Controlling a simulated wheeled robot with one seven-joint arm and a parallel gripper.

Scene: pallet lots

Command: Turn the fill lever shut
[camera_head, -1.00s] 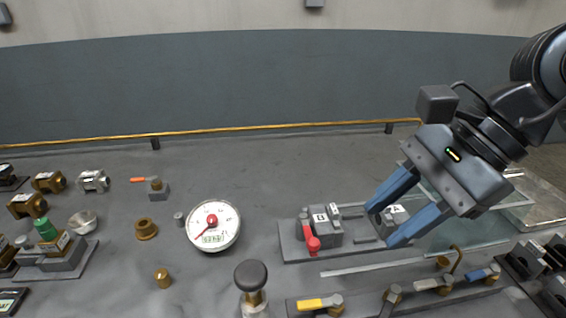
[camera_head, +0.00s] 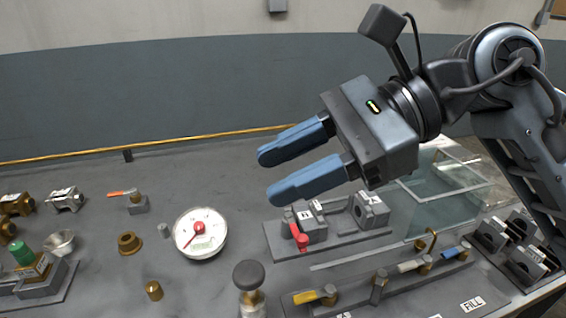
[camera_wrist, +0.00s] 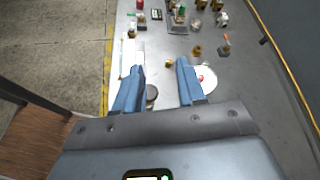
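A row of small levers stands on a dark manifold strip (camera_head: 350,304) at the lower right of the head view. They are a yellow lever (camera_head: 308,297), a dark grey lever (camera_head: 379,287), a white lever (camera_head: 411,265) and a blue lever (camera_head: 452,252). A FILL label (camera_head: 472,304) lies in front of the strip's right part; I cannot tell for sure which lever it names. My gripper (camera_head: 272,175) is open and empty, raised above the bench and well apart from the levers. Its two blue fingers also show in the wrist view (camera_wrist: 162,68).
A white dial gauge (camera_head: 200,233) and a black-knobbed post (camera_head: 249,277) stand left of the levers. A block with a red lever (camera_head: 299,237) sits behind them. A clear glass-like box (camera_head: 445,200) stands at the right. The bench's back middle is clear.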

